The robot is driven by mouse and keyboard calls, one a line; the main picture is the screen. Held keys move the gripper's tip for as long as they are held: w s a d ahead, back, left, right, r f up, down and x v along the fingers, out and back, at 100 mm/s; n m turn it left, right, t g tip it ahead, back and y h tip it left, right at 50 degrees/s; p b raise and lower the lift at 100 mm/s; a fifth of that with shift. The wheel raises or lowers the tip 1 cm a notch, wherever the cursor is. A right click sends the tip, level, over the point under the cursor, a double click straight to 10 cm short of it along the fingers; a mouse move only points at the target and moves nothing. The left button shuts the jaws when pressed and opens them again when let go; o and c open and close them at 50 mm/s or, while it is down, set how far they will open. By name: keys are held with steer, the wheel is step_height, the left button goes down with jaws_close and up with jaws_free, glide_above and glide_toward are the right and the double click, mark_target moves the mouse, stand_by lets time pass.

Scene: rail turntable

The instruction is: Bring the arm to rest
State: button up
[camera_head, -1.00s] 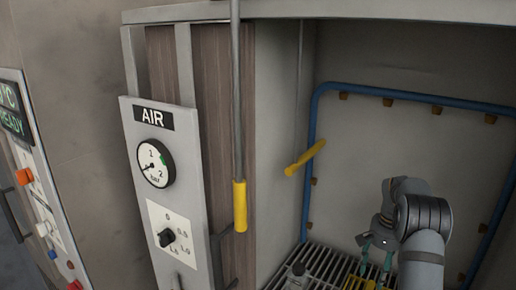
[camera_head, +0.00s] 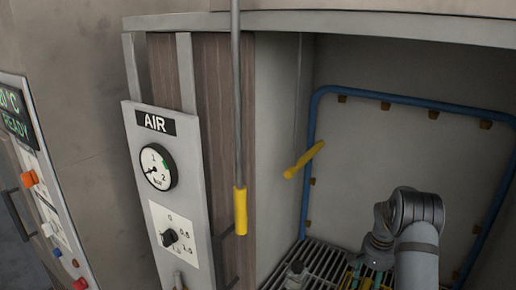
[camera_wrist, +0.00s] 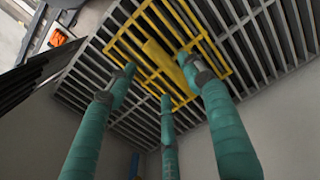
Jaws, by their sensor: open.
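My arm reaches into the booth at the lower right of the head view. My gripper (camera_head: 358,270) hangs low over the floor grating, partly cut off by the frame's bottom edge. In the wrist view my gripper (camera_wrist: 160,80) shows three teal fingers spread apart, open, with nothing between them. Beyond the fingertips is a yellow frame (camera_wrist: 208,50) with a yellow bar, lying at the grey grating (camera_wrist: 90,62). I cannot tell whether the fingers touch it.
A blue pipe frame (camera_head: 309,130) lines the booth's back wall. A yellow handle (camera_head: 304,160) juts from the side wall, and a yellow-ended rod (camera_head: 240,210) hangs in front. The AIR panel (camera_head: 137,150) with gauge and knob stands left. A small grey object (camera_head: 296,272) sits on the grating.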

steer(key=s+a+r+b, duration=0.2)
steer(key=s+a, duration=0.4)
steer(key=s, duration=0.3)
steer(key=s+a+r+b, duration=0.2)
steer(key=s+a, duration=0.4)
steer(key=s, duration=0.3)
steer(key=shift+s+b, duration=0.2)
steer(key=shift+b, duration=0.6)
steer(key=shift+r, duration=0.1)
